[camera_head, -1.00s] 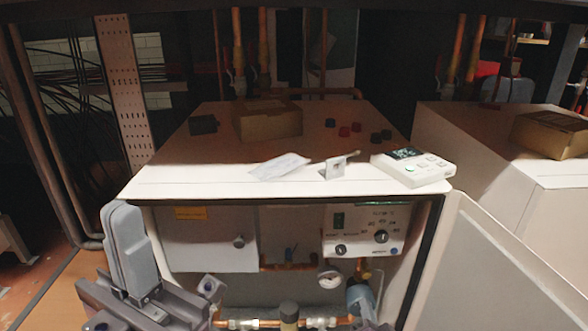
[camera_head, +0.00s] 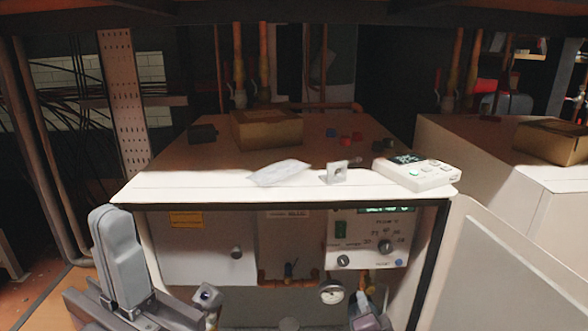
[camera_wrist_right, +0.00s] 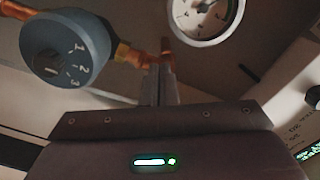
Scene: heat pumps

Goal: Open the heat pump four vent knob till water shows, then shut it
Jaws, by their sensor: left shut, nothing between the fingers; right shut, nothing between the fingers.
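The open front of a heat pump cabinet fills the middle of the head view, with a white control panel (camera_head: 372,240) inside. I cannot read a unit number. A blue-grey knob numbered 1, 2, 3 (camera_wrist_right: 65,47) sits on a copper pipe there. My right gripper (camera_wrist_right: 163,75) is shut and empty, its tips between knob and gauge. My left gripper (camera_head: 208,298) is shut, low at left. No water is visible.
On the cabinet top lie a cardboard box (camera_head: 266,129), several small caps, a paper (camera_head: 280,173), a metal bracket (camera_head: 337,173) and a white handheld device (camera_head: 417,172). An open door panel (camera_head: 490,270) stands at right. A second cabinet (camera_head: 500,160) is beyond it.

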